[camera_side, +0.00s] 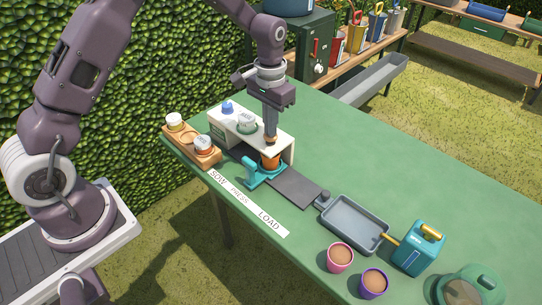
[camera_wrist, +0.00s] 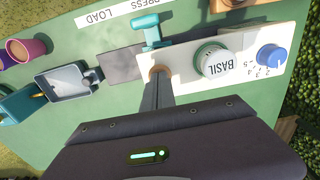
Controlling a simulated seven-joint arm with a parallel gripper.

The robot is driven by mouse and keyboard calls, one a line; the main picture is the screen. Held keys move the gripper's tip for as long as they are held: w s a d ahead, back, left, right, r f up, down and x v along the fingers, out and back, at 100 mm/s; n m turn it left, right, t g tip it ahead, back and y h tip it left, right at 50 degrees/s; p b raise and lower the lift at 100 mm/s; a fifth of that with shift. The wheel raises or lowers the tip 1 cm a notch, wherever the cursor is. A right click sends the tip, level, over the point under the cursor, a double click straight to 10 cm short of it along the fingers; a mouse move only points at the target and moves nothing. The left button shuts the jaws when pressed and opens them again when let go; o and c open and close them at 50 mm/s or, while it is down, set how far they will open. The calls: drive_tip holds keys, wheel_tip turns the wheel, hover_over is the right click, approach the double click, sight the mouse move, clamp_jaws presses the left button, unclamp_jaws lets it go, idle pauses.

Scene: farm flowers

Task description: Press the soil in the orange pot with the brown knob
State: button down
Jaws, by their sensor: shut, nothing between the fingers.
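The orange pot (camera_side: 270,161) stands under the front of the white machine, beside the teal handle piece (camera_side: 257,174). The brown knob (camera_side: 271,140) is on the white machine's top, above the pot; a little of the knob (camera_wrist: 159,70) shows in the wrist view. My gripper (camera_side: 270,134) points straight down with its fingers shut and empty, right at the knob's top. I cannot tell if the fingertips touch it. The soil inside the pot is hidden. The teal piece also shows in the wrist view (camera_wrist: 152,33), where the pot is hidden.
The white machine (camera_side: 283,147) bears a green-and-white BASIL dial (camera_wrist: 213,61) and a blue dial (camera_wrist: 271,57). A wooden holder (camera_side: 190,146) with jars stands left. A grey tray (camera_side: 352,224), pink pot (camera_side: 340,257), purple pot (camera_side: 374,283) and teal watering can (camera_side: 418,249) stand right.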

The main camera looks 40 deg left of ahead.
idle(0.3)
drive_tip(key=shift+r, duration=1.65)
drive_tip(key=shift+r, duration=3)
drive_tip(key=s+r+t, duration=0.2)
drive_tip(key=s+r, duration=0.5)
drive_tip(key=r, duration=0.2)
drive_tip(key=s+r+t, duration=0.1)
drive_tip(key=s, duration=1)
drive_tip(key=s+d+r+t, duration=0.1)
drive_tip(key=s+t, duration=0.1)
drive_tip(key=s, duration=1)
drive_tip(key=shift+d+r+t, duration=0.3)
drive_tip(key=shift+r, duration=0.1)
